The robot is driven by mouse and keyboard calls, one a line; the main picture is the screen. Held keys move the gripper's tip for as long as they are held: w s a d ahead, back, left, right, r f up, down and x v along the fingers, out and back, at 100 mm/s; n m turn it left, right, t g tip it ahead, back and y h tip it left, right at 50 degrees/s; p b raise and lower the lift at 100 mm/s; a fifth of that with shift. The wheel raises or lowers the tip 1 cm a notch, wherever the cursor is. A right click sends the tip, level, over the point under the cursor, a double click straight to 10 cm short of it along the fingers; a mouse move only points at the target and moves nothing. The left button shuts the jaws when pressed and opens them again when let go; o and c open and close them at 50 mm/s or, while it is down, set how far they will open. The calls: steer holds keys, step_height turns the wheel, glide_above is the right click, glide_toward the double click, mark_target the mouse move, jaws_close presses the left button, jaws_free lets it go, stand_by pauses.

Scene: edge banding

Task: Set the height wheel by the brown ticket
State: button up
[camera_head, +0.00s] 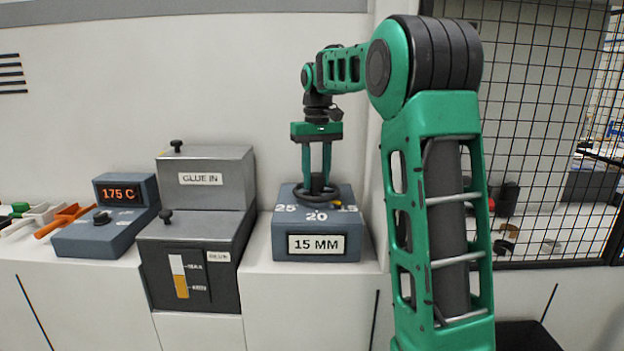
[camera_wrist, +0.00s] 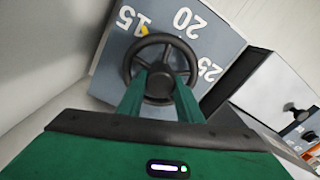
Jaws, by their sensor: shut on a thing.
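The height wheel (camera_head: 318,193) is a dark spoked handwheel on top of a blue-grey box (camera_head: 290,247). The box top is marked 25, 20 and 15, and its front label (camera_head: 317,244) reads 15 MM. In the wrist view the wheel (camera_wrist: 129,62) shows a yellow pointer (camera_wrist: 144,29) at the 15 mark. My gripper (camera_head: 316,178) points straight down and is shut on the middle of the wheel, its fingers (camera_wrist: 161,84) on either side of the hub. The fingers hide part of the wheel. I cannot make out a brown ticket in either view.
Left of the box stands a grey glue unit (camera_head: 205,178) labelled GLUE IN, with black knobs and a level gauge. Farther left are a control box (camera_head: 122,192) reading 175 C and several coloured scoops (camera_head: 62,219). A wire mesh panel (camera_head: 545,130) is at the right.

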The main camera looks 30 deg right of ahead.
mark_target(315, 174)
steer(key=shift+w+a+r+n, duration=0.1)
steer(key=shift+w+a+n, duration=0.05)
steer(key=shift+n, duration=0.75)
steer(key=o, duration=1)
steer(key=shift+o, duration=0.2)
step_height(315, 174, up, 11)
steer(key=shift+f, duration=0.2)
